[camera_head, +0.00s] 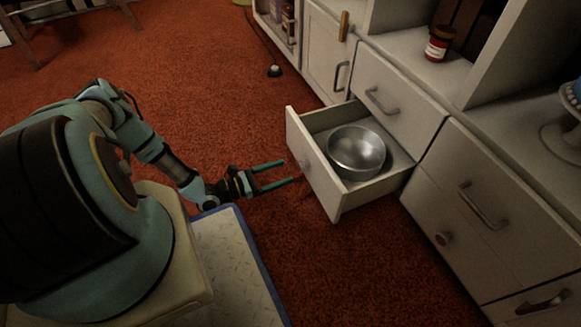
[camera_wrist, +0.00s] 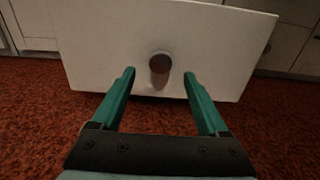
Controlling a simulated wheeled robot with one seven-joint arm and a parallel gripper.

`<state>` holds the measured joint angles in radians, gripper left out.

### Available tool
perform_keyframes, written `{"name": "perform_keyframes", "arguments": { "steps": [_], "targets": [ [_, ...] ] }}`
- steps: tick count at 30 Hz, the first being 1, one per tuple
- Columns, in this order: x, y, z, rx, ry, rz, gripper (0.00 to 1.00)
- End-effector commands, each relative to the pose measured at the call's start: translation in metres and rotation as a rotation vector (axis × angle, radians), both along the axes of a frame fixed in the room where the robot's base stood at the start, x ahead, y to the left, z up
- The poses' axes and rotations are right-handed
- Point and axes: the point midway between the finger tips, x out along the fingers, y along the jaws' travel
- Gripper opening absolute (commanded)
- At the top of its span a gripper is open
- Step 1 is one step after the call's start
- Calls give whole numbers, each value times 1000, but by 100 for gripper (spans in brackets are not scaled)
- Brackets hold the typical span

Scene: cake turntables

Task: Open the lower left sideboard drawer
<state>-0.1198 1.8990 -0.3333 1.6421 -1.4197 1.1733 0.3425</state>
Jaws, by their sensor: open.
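The lower left sideboard drawer (camera_head: 321,180) is pulled out of the white sideboard in the head view, with a shiny metal bowl (camera_head: 356,150) inside. Its round knob (camera_head: 307,166) is on the front panel. In the wrist view the drawer front (camera_wrist: 100,45) fills the upper middle, with the knob (camera_wrist: 160,62) near its centre. My gripper (camera_head: 284,172) is open and empty, just in front of the drawer front. In the wrist view its two teal fingers (camera_wrist: 160,78) point at the panel, one either side of and below the knob, apart from it.
Above the open drawer is a closed drawer with a bar handle (camera_head: 381,101). To the right are closed fronts with a bar handle (camera_head: 482,206) and a round knob (camera_head: 443,238). A red jar (camera_head: 439,43) stands on the sideboard.

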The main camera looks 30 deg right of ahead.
Motion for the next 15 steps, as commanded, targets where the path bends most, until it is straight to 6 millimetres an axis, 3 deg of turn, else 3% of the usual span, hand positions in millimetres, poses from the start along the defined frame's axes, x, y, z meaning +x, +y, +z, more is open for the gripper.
{"name": "perform_keyframes", "arguments": {
  "steps": [6, 15],
  "targets": [
    [2, 41, 2, 1, 1, 3, 77],
    [3, 63, 0, 1, 2, 0, 77]
  ]
}}
